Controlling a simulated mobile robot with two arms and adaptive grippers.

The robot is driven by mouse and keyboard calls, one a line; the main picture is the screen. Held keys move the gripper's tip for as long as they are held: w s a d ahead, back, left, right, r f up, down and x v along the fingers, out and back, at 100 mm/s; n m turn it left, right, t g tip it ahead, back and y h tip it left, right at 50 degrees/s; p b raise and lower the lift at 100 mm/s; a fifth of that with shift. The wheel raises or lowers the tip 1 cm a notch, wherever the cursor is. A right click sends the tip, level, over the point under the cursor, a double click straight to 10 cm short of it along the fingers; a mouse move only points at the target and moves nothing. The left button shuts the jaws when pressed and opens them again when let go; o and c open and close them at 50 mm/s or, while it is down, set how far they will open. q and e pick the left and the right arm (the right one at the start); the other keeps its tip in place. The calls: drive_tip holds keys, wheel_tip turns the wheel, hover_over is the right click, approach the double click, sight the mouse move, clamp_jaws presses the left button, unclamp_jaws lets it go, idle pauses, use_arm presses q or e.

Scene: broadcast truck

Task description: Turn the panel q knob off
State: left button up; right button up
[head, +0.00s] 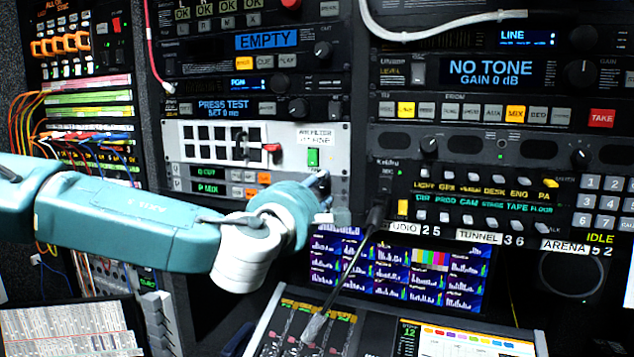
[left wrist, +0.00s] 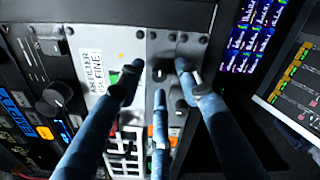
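The grey strip panel with the Q CUT display (head: 208,173) sits in the left rack, above a similar P row (head: 208,188). My left gripper (head: 322,187) is in front of this panel's right end and hides the knobs there in the head view. In the left wrist view its three dark blue fingers (left wrist: 158,85) are spread and point at the grey panel. A small dark knob (left wrist: 160,73) shows between the fingertips. A second small knob (left wrist: 181,105) is beside it, partly behind a finger. I cannot read which is q. My right gripper is not in view.
A white panel with a green switch (head: 313,158) and red handle (head: 271,147) is just above. A thin gooseneck microphone (head: 347,265) rises right of my gripper. Screens (head: 400,275) and a mixing desk (head: 450,340) lie below right.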

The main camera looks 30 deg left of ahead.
use_arm(q)
drive_tip(key=shift+w, duration=0.25)
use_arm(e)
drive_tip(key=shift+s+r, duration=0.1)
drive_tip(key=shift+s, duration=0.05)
use_arm(q)
drive_tip(key=shift+c, duration=0.3)
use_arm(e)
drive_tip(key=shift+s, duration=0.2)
use_arm(q)
clamp_jaws()
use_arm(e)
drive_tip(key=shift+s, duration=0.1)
